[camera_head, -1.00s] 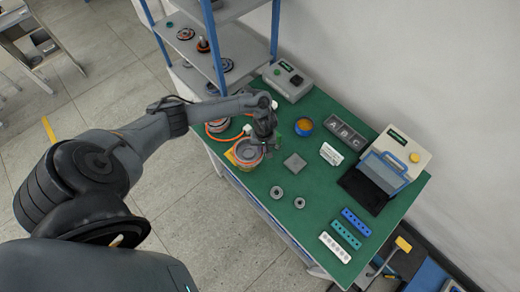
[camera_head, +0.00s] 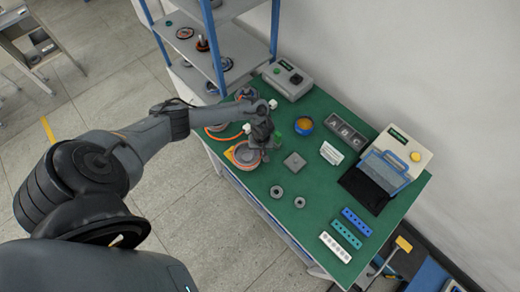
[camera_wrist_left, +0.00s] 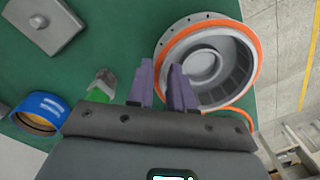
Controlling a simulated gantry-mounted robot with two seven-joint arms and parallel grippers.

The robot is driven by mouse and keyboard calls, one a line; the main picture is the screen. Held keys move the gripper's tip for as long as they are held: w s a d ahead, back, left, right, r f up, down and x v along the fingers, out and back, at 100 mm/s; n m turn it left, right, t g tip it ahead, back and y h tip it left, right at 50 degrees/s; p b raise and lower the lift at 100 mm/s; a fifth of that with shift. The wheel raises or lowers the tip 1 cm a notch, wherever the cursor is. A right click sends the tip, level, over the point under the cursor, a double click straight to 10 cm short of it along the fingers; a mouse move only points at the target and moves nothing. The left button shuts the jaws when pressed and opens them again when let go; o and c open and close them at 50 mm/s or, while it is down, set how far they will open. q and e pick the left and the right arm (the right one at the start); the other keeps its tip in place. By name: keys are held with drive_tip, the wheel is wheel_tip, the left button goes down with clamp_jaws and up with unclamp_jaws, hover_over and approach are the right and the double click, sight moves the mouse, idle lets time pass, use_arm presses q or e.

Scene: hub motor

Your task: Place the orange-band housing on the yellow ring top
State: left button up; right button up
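The orange-band housing (camera_head: 246,155) is at the table's left edge, below my left gripper (camera_head: 263,143) in the head view. It is a round grey cup with an orange rim, and its open inside faces up in the left wrist view (camera_wrist_left: 206,62). My left gripper (camera_wrist_left: 161,88) shows two purple fingers with a gap between them. The right finger overlaps the housing's near rim in that view; I cannot tell whether it touches. A yellow patch (camera_head: 229,154) shows beside the housing; I cannot tell whether it is the yellow ring. My right gripper is not in view.
A grey square block (camera_head: 295,161) and two small grey rings (camera_head: 277,192) lie closer.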

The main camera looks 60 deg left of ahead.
use_arm(q)
drive_tip(key=shift+o, duration=1.1)
drive_tip(key=shift+r, duration=0.1)
wheel_tip(320, 180, up, 11)
drive_tip(key=p, duration=0.3)
drive_tip(key=d+r+m+t+h, duration=0.15)
drive_tip(key=d+m+t, duration=0.55)
drive_tip(key=d, duration=1.4)
drive_tip(key=s+r+m+g, duration=0.1)
drive_tip(key=s+r+m, duration=0.1)
drive_tip(key=s, duration=0.3)
drive_tip(key=s+a+r+m+g, duration=0.1)
drive_tip(key=s+r+m, duration=0.1)
drive_tip(key=s+r, duration=0.2)
drive_tip(key=s+a+r+m+g+y, duration=0.1)
drive_tip(key=s+r+m, duration=0.1)
drive_tip(key=s+r, duration=0.3)
drive_tip(key=shift+s+a+r, duration=0.25)
drive_tip(key=shift+s, duration=0.1)
